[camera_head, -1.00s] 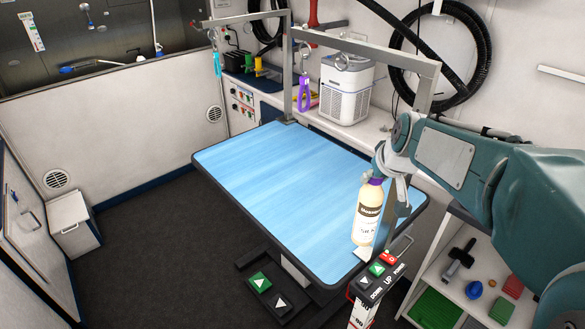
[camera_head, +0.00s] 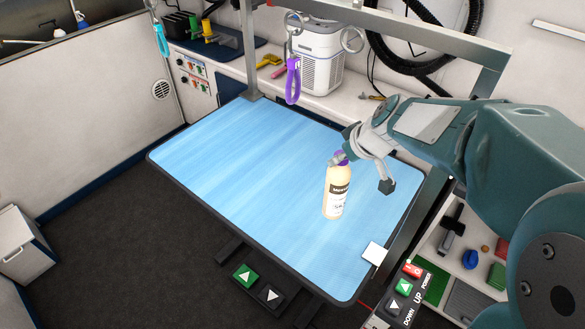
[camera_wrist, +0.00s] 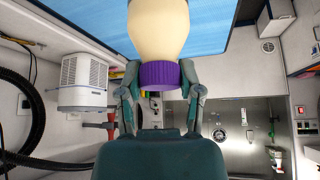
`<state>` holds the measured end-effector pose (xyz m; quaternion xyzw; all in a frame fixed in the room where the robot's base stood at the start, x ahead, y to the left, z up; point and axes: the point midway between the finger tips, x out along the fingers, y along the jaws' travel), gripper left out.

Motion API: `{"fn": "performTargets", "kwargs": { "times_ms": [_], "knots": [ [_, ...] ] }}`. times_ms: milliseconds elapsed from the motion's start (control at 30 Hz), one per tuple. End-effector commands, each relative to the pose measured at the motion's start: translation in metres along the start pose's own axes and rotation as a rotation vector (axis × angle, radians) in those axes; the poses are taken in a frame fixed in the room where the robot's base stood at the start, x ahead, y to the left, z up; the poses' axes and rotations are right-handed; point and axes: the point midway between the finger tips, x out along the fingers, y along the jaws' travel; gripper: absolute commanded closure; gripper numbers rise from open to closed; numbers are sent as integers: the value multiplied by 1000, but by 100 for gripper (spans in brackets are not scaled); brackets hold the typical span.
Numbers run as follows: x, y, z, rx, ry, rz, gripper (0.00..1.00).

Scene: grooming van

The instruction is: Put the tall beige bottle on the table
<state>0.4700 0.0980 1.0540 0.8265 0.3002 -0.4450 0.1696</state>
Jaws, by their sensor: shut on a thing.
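The tall beige bottle (camera_head: 337,192) has a purple cap and a dark-and-white label. It is upright over the right part of the blue-topped table (camera_head: 230,170). I cannot tell whether its base touches the tabletop. My gripper (camera_head: 342,158) is shut on the bottle at its purple cap. In the wrist view the fingers sit on both sides of the purple cap (camera_wrist: 161,76), and the beige body (camera_wrist: 158,30) extends beyond it towards the blue surface. The bottle's base is out of the wrist view.
A metal frame with hanging loops, one holding a purple tool (camera_head: 293,82), rises along the table's far side. A white square (camera_head: 375,253) lies at the near right corner. A control panel (camera_head: 402,297) and foot pedals (camera_head: 258,283) are in front. The left tabletop is clear.

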Motion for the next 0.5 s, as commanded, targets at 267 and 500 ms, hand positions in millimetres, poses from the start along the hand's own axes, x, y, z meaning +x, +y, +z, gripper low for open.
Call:
{"fn": "performTargets", "kwargs": {
  "times_ms": [267, 500],
  "knots": [
    [43, -4, 24, 1, -6, 1, 100],
    [69, -6, 40, 1, -8, 2, 100]
  ]
}}
